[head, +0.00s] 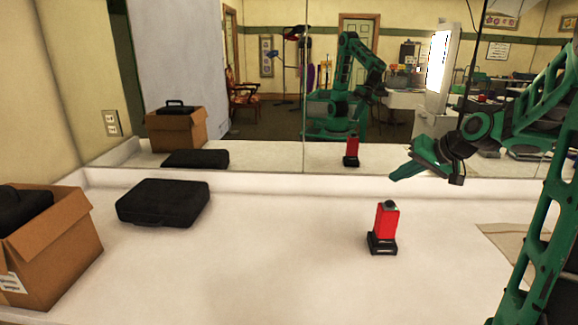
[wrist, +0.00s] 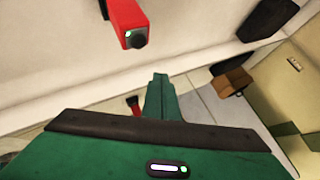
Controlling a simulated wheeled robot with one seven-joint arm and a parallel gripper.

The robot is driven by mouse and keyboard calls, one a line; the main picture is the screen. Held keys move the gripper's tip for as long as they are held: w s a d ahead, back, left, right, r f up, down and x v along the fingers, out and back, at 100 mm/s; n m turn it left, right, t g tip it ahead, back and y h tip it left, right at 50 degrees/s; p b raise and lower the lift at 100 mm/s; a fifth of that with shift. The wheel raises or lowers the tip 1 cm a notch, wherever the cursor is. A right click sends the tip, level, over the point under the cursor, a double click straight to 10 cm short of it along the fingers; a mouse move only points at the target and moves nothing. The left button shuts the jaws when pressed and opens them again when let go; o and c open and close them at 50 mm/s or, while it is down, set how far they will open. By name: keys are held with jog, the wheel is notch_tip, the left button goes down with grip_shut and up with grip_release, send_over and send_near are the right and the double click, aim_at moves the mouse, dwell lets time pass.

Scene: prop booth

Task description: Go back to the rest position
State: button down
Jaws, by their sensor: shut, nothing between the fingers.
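My gripper (head: 398,174) is at the right of the head view, raised above the back of the white counter (head: 290,270) in front of the mirror. It is shut and empty, its green fingers together in the wrist view (wrist: 160,92). A red device with a black base (head: 385,228) stands upright on the counter, below and a little left of my gripper, apart from it. The red device also shows at the top of the wrist view (wrist: 127,22), beyond the fingertips.
A black case (head: 163,202) lies on the counter at left. An open cardboard box (head: 55,250) holding a black case stands at far left. The mirror (head: 270,75) along the back reflects my arm and these things. The counter's middle is clear.

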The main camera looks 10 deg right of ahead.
jog(key=s+a+f+g+h, duration=0.1)
jog(key=s+a+f+g, duration=0.1)
jog(key=s, duration=0.9)
jog(key=s+a+f+m+g+h, duration=0.1)
jog(key=s+a+f+g, duration=0.1)
jog(key=s, duration=1)
jog(key=s+a+f+g+h, duration=0.1)
jog(key=s+f+g, duration=0.3)
jog(key=s, duration=0.8)
jog(key=shift+a+g, duration=0.4)
jog(key=shift+a, duration=0.2)
jog(key=shift+w, duration=0.1)
